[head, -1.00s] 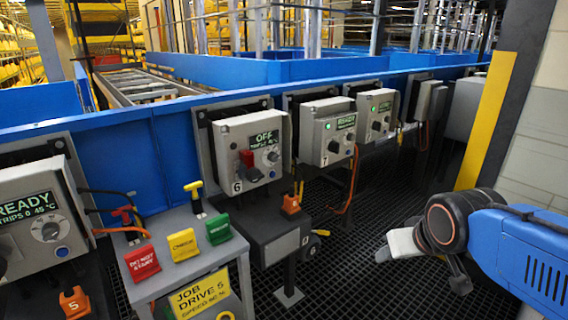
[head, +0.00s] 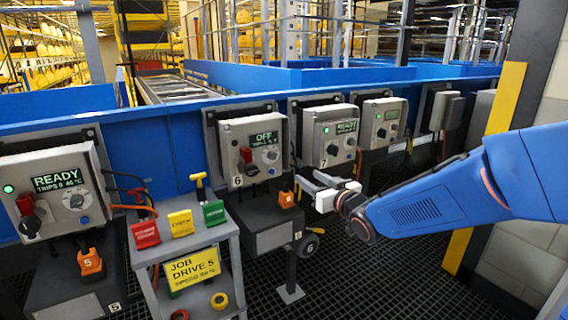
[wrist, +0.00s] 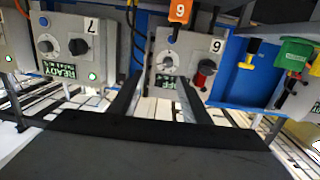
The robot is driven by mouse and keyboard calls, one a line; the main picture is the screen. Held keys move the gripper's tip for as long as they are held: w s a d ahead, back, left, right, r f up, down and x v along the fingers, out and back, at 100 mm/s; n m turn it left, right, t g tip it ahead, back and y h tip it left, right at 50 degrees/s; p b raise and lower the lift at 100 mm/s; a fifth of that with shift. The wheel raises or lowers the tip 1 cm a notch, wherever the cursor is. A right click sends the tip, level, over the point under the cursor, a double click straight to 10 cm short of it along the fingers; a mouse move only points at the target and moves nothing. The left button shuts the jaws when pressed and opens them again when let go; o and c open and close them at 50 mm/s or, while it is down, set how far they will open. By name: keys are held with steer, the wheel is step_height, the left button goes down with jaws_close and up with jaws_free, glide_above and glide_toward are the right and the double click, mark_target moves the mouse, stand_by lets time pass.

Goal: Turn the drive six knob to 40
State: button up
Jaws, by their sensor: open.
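The drive six box (head: 252,148) is a grey box marked 6 with a screen reading OFF. Its small round knob (head: 271,155) is at the right of its face, beside a red switch handle (head: 246,156). My gripper (head: 308,182) is open and empty, in front of the boxes and to the right of box 6, apart from the knob. In the wrist view, turned upside down, box 6 (wrist: 185,50) shows beyond and between my dark fingers (wrist: 160,88). Its knob (wrist: 170,64) has a pale pointer; its setting is too small to read.
Box 7 (head: 330,135), with a green lamp, is close to my gripper. A READY box (head: 55,190) stands left. A grey stand (head: 190,245) holds coloured tags and a yellow card (head: 192,268) reading JOB DRIVE 5.

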steer(key=a+y, duration=0.1)
steer(key=a, duration=0.1)
glide_toward(275, 158)
steer(key=shift+n, duration=0.3)
steer(key=x, duration=0.9)
steer(key=c, duration=1)
